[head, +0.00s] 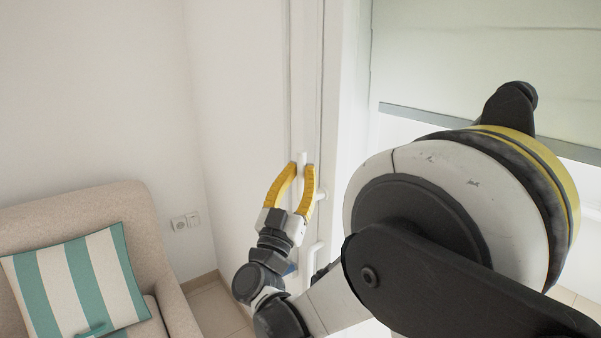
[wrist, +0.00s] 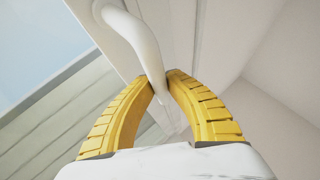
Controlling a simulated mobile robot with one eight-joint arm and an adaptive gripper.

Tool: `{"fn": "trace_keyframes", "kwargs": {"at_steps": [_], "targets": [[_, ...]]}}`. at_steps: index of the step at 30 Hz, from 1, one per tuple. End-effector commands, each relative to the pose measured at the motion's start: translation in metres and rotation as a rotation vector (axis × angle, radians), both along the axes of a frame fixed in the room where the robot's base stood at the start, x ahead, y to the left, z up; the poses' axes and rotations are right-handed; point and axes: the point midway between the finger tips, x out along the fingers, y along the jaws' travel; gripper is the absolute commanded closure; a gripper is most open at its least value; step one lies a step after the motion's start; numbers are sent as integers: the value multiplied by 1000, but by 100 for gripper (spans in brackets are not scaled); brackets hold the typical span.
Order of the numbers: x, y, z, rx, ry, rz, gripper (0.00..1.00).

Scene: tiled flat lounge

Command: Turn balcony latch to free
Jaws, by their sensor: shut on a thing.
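The balcony latch is a white handle (wrist: 137,36) on the white door frame. In the wrist view it curves down from the top, and its lower end runs between my yellow fingertips. My gripper (head: 302,168) is at the frame in the head view, with both yellow fingers closed in around the latch (head: 302,157), of which only a small white end shows. The fingertips also show in the wrist view (wrist: 168,80). The part of the latch behind the fingers is hidden.
The white door frame (head: 338,100) stands behind my gripper. A second white handle (head: 314,254) is lower on it. A beige armchair (head: 165,245) with a striped cushion (head: 75,283) is at the left. A wall socket (head: 185,221) is beside it. A pale blind (head: 480,55) hangs at the right.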

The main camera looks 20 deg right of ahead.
Motion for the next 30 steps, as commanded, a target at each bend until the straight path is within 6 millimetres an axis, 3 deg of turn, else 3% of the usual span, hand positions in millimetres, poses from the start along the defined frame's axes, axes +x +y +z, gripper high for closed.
{"fn": "trace_keyframes", "kwargs": {"at_steps": [1, 2, 3, 4, 17, 30], "targets": [[0, -1, 0, 0, -1, -2, 100], [0, -1, 0, 0, -1, -2, 77], [0, -1, 0, 0, 0, -2, 65], [0, -1, 0, 0, 0, -1, 60], [-8, 7, -6, 0, 1, 1, 60], [-67, 55, -54, 0, 0, 2, 60]]}}
